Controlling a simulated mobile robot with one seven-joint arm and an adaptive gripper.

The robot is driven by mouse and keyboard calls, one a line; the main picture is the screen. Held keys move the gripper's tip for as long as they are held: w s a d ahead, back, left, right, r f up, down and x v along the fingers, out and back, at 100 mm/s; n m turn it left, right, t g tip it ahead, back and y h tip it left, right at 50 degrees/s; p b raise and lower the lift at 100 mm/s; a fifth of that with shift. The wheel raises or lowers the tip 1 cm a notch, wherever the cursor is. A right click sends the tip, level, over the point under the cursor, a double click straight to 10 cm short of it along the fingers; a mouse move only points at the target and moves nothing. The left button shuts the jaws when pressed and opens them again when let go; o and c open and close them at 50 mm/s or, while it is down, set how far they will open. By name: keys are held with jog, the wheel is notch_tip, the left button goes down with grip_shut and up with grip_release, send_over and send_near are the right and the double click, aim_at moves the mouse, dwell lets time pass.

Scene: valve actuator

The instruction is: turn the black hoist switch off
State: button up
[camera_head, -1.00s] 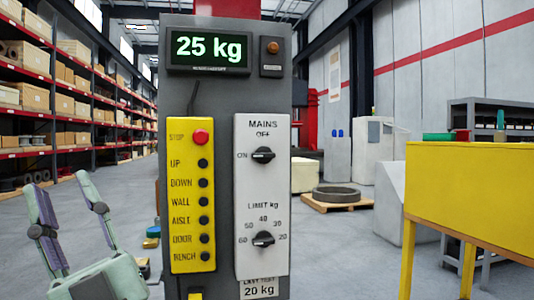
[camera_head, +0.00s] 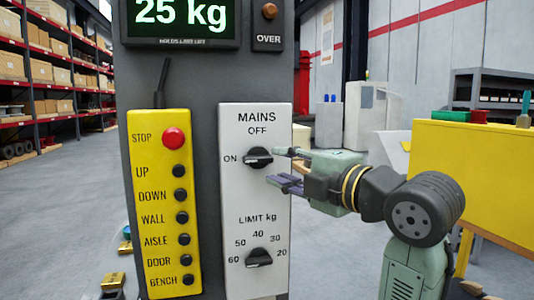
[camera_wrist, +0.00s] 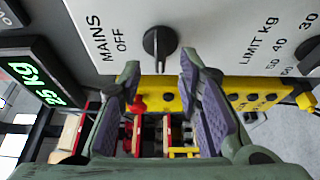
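The black MAINS switch (camera_head: 258,157) is a rotary knob on the white panel (camera_head: 241,205) of a grey post. Its bar lies level, with its pointer toward the ON label; OFF is printed above it. My gripper (camera_head: 284,168) is just right of the knob in the head view, with fingers apart and pointing left at it. In the wrist view the knob (camera_wrist: 160,43) stands ahead of the gap between the open fingers (camera_wrist: 160,72). The fingers are empty, and I cannot tell whether a fingertip touches the knob.
A second black knob, LIMIT kg (camera_head: 259,258), sits below. A yellow pendant (camera_head: 164,205) with a red STOP button (camera_head: 173,138) and several black buttons is to the left. The display (camera_head: 181,14) reads 25 kg. A yellow table (camera_head: 470,178) stands at the right.

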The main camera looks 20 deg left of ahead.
aim_at(263, 161)
jog(key=shift+p+x, duration=0.7)
jog(key=shift+x, duration=1.95)
jog(key=shift+c, duration=0.6)
grip_shut()
